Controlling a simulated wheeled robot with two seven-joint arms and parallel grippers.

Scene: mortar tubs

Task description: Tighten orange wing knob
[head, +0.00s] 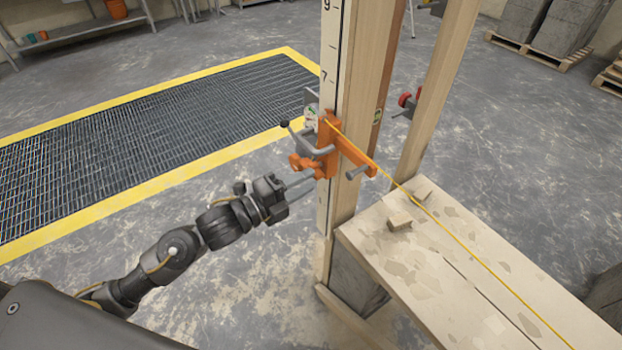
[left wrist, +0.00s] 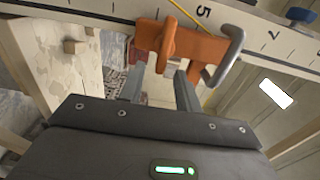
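The orange clamp (head: 330,150) sits on the upright wooden post (head: 345,65) with ruler marks. Its orange wing knob (head: 302,166) sticks out on the left side, and a grey bent handle (head: 310,143) is just above. In the left wrist view the wing knob (left wrist: 168,38) stands in front of the orange clamp body (left wrist: 204,45). My left gripper (head: 312,178) is close to the knob. My right gripper is not in view.
A yellow string (head: 480,252) runs from the clamp over a stained wooden plank (head: 440,265). A second post (head: 440,85) stands to the right. A floor grating (head: 160,125) with yellow border is behind my left arm.

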